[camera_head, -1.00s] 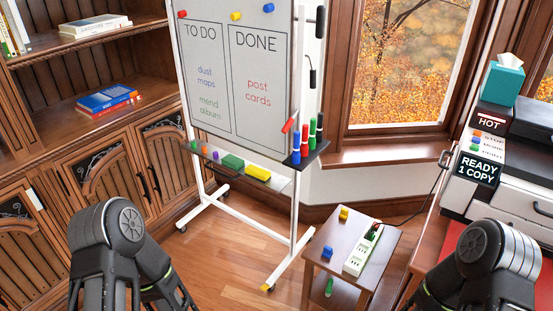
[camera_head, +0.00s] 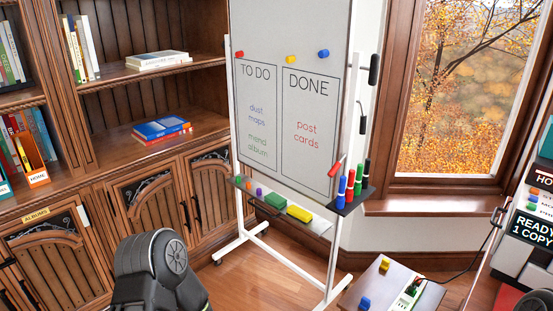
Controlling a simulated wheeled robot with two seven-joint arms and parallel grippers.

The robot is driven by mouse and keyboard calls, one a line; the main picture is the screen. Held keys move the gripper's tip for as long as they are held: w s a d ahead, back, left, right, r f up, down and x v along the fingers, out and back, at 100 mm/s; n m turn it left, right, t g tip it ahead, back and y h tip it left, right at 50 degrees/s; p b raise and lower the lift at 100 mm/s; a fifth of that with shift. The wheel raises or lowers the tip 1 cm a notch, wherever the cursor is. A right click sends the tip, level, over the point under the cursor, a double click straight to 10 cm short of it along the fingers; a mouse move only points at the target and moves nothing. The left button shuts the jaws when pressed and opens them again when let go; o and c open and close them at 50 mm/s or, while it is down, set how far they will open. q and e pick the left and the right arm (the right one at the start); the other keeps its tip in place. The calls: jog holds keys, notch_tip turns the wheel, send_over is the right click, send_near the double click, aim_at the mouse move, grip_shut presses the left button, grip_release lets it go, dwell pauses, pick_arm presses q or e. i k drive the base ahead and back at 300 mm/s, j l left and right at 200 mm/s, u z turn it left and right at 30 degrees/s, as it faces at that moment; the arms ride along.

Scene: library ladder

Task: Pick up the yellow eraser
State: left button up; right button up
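A black holder (camera_head: 352,203) with several markers sticks out at the ledge's right end. The stand's white legs (camera_head: 243,243) reach the floor. A small wooden table (camera_head: 378,285) with a power strip stands at the lower right. Bookshelves (camera_head: 100,150) line the left.

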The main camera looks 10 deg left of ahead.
aim_at(301, 215)
jog(key=i+j+z, duration=0.8)
jog(key=j, duration=0.25)
jog(key=i+j+z, duration=0.25)
jog(key=j, duration=0.2)
